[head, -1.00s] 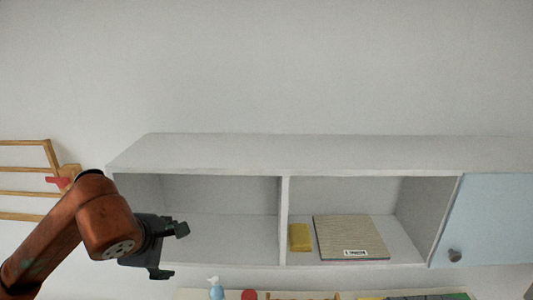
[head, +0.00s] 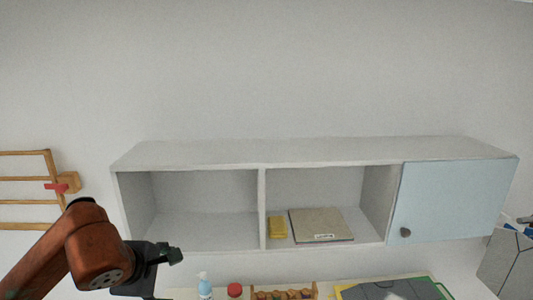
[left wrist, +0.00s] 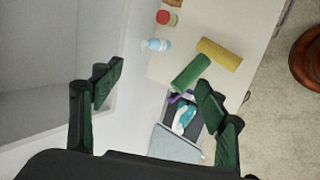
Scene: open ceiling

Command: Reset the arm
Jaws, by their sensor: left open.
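My left gripper (head: 162,272) is at the lower left of the head view, in front of and below the left end of the wall shelf (head: 262,205). It is open and empty. In the left wrist view its two green-tipped fingers (left wrist: 158,95) stand wide apart, with nothing between them. My orange-brown left arm comes in from the lower left corner of the head view. My right gripper is not in view.
The shelf holds a yellow block (head: 278,228) and a flat book (head: 320,226); its left compartment is empty. A blue door (head: 455,200) closes the right end. Below, a counter holds a blue bottle (head: 205,286) and red-capped jar (head: 235,290). A wooden rack (head: 25,190) hangs left.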

